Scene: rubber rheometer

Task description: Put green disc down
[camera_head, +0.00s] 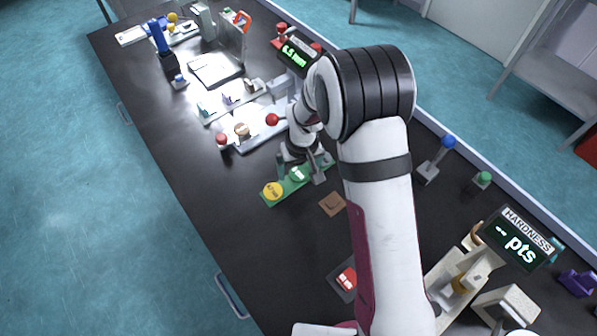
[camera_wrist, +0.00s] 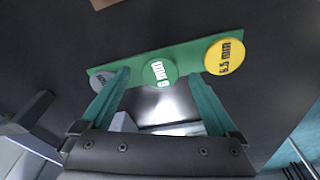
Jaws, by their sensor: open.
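The green disc (camera_wrist: 158,73), marked "6 min", sits in the middle place of a green holder strip (camera_wrist: 190,56). In the head view the green disc (camera_head: 297,174) shows on the strip (camera_head: 284,186), just in front of my gripper (camera_head: 300,163). In the wrist view my gripper (camera_wrist: 158,77) is open, its two teal fingers apart with the green disc between their tips. I cannot tell whether they touch it. A yellow disc (camera_wrist: 224,57), marked "6.5 min", sits at the right end of the strip. A grey disc (camera_wrist: 102,78) at the left end is partly hidden by a finger.
A brown square plate (camera_head: 332,203) lies near the strip. A press-like unit with red knobs (camera_head: 272,120) stands behind it. A hardness tester display (camera_head: 518,240) is at the right. The dark bench (camera_head: 215,215) is clear left of the strip.

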